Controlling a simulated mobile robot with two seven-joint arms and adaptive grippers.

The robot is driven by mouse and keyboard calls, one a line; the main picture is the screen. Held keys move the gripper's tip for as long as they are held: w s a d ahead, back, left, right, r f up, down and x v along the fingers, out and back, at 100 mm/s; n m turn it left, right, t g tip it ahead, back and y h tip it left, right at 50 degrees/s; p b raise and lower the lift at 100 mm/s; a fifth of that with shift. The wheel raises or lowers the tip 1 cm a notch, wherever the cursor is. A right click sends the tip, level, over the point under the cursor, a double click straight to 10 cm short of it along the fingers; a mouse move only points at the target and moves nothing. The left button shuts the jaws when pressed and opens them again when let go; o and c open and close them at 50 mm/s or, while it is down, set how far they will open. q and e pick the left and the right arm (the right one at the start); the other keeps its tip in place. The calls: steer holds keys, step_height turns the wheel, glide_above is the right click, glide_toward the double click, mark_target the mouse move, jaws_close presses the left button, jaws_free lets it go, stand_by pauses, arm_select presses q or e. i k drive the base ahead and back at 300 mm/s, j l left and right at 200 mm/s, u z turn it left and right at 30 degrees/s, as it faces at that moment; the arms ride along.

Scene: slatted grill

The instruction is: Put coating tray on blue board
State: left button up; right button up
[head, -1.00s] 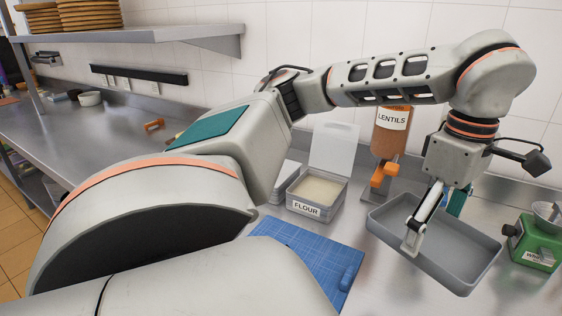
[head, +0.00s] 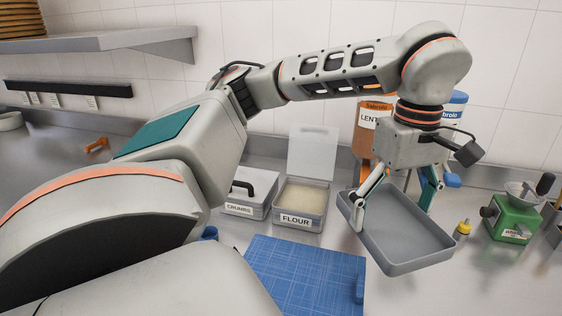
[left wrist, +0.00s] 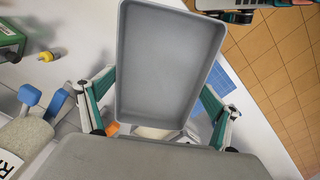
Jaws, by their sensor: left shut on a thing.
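The grey rectangular coating tray (head: 405,268) is shallow and looks empty. My left gripper (head: 392,212) is shut on it, with one finger at the left side and one at the far right side. The tray looks held over the counter, but the gap is hard to judge. It also fills the middle of the left wrist view (left wrist: 165,70), with a finger on either side. The blue board (head: 300,275) lies flat on the counter, left of the tray in the head view. My arm hides part of its left side.
Behind the board stand a flour container (head: 300,210) with its lid raised and a crumbs container (head: 250,195). A lentils dispenser (head: 366,130) stands behind the tray.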

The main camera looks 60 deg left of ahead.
mark_target(293, 276)
steer(key=k+j+z, duration=0.15)
steer(key=j, duration=0.35)
steer(key=k+j+z, duration=0.15)
steer(key=k+j, duration=0.25)
